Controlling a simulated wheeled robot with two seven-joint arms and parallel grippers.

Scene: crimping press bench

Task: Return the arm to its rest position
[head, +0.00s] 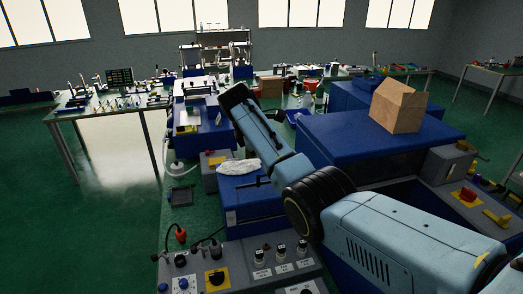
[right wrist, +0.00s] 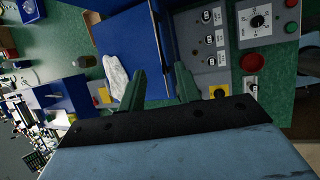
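My right arm (head: 375,235) comes in from the lower right in the head view and reaches up and left over the press bench. Its dark gripper end (head: 236,96) is above the blue machines, and its fingers cannot be made out there. In the right wrist view the two green fingers of my right gripper (right wrist: 160,82) stand apart with nothing held between them. Below them are a blue machine housing (right wrist: 118,40) and a grey control panel (right wrist: 205,50). My left arm and gripper are in neither view.
A blue press housing (head: 365,140) carries a cardboard box (head: 398,107) right of the arm. A white cloth (head: 238,167) lies on a lower blue box (head: 245,197). The control panel (head: 240,265) with knobs is in front. Green floor (head: 80,215) is clear at left.

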